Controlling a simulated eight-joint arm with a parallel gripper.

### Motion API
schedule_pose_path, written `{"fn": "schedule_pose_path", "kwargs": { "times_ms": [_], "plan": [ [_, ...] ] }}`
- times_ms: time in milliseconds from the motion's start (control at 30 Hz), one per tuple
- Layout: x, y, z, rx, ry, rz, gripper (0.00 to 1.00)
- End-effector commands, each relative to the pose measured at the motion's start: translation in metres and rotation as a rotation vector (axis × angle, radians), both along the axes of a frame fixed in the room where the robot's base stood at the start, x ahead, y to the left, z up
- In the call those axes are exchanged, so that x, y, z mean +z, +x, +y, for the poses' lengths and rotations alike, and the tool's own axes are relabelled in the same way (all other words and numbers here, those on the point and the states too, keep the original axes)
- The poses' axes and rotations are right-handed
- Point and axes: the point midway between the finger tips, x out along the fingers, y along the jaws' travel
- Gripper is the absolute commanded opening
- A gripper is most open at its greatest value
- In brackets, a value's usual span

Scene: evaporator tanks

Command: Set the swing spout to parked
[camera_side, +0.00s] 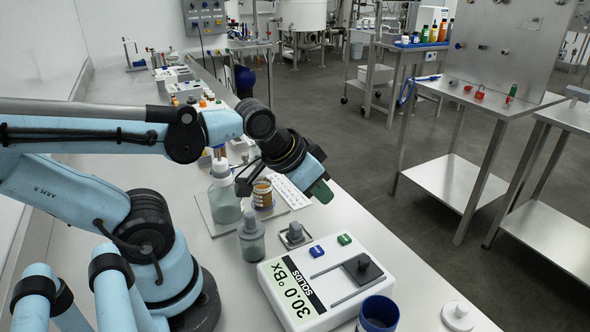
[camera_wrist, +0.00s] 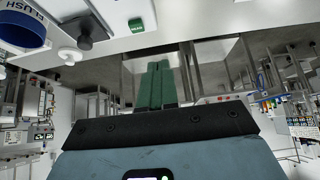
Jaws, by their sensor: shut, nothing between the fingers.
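I cannot make out a swing spout in either view. My gripper (camera_side: 320,191) hangs in the air above the right side of the near bench, behind the white solids meter, with its green fingers pointing down and to the right. In the wrist view the two green fingers (camera_wrist: 156,85) lie side by side, shut with nothing between them. A steel tank (camera_side: 303,16) on legs stands far back; no spout on it can be told at this size.
The white solids meter (camera_side: 302,304) reads 30.0 °Bx and has a dark slider knob. A blue cup (camera_side: 378,314) stands beside it. Bottles (camera_side: 225,197) crowd the bench near my arm. Steel tables (camera_side: 480,105) stand across an open floor aisle.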

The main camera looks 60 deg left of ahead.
Motion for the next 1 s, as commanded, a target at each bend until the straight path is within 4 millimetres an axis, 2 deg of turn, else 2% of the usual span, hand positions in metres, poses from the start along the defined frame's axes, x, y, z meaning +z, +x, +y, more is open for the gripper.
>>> {"fn": "schedule_pose_path", "kwargs": {
  "times_ms": [433,567,667,733,867,1000],
  "plan": [
    [0.0,0.0,0.0,0.0,0.0,0.0,0.0],
    [0.003,0.001,0.006,0.021,0.0,0.014,0.2],
    [0.015,0.004,0.026,0.091,-0.005,0.065,0.35],
    [0.028,0.004,0.049,0.174,-0.015,0.127,0.44],
    [0.059,-0.005,0.103,0.361,-0.057,0.273,0.44],
    [0.091,-0.026,0.154,0.548,-0.125,0.419,0.44]
  ]
}}
